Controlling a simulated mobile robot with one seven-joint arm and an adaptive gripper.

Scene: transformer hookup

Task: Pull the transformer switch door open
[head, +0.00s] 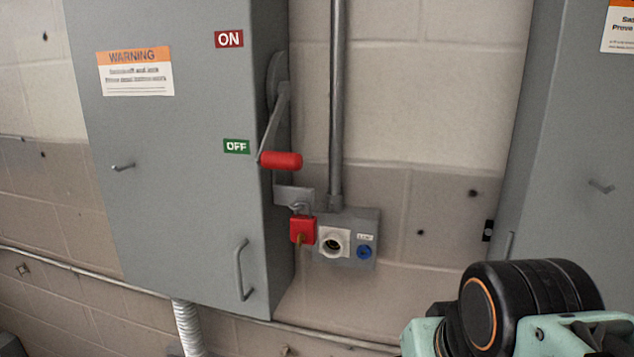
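The transformer switch door (185,220) is the grey front of a wall-mounted box at the left in the head view. It looks closed. A grey vertical pull handle (242,270) sits near its lower right edge. A small latch (123,167) sticks out at the left. On the box's right side, a lever with a red grip (280,160) points down, beside the green OFF label (236,146). A red padlock (302,229) hangs below it at a metal tab. Part of my arm shows at the lower right, apart from the box; my gripper is out of view.
A small grey outlet box (364,228) with a round socket and a blue button is mounted right of the padlock, under a vertical conduit (337,100). Another grey cabinet (575,160) stands at the right.

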